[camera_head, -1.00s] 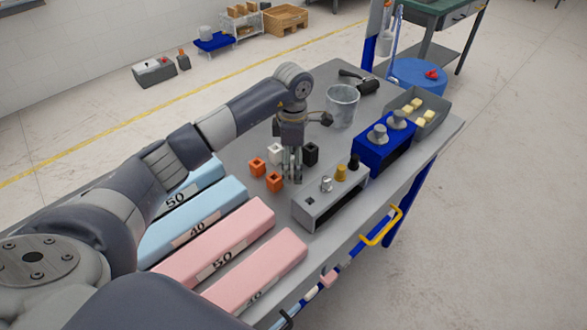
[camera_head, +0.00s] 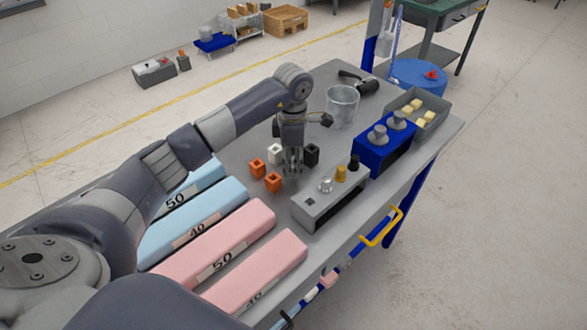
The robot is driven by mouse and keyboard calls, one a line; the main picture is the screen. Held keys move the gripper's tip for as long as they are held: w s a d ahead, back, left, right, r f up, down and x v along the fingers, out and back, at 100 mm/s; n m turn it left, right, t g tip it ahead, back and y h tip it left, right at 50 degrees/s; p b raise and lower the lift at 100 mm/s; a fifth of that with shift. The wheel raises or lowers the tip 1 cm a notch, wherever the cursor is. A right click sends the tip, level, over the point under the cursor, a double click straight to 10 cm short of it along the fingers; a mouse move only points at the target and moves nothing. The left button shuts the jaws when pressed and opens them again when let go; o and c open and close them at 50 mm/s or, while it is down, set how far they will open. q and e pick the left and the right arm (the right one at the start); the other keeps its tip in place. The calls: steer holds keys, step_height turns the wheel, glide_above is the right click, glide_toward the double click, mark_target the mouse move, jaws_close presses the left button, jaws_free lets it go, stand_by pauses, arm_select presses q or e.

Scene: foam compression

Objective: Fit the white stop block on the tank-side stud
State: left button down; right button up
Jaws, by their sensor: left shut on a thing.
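My left gripper (camera_head: 292,171) points straight down at the table among the small square blocks. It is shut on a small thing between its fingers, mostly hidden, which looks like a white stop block. Another white block (camera_head: 275,153) stands on the table just behind and left of the fingers. A black block (camera_head: 312,154) stands just to the right. Two orange blocks, one further back (camera_head: 257,167) and one nearer (camera_head: 273,182), stand to the left. I cannot make out which stud is the tank-side one. My right gripper is not in view.
A grey box with silver, yellow and black knobs (camera_head: 330,207) stands close in front. Behind are a clear container (camera_head: 342,106), a blue unit (camera_head: 385,150) and a grey tray (camera_head: 428,121) with yellow pieces. Blue and pink foam bars (camera_head: 215,250) lie at the left.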

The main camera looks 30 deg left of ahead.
arm_select(q)
steer(key=shift+r, duration=0.1)
steer(key=shift+r+p, duration=0.85)
steer(key=shift+r, duration=0.4)
steer(key=shift+r+p, duration=0.5)
steer(key=shift+r, duration=0.5)
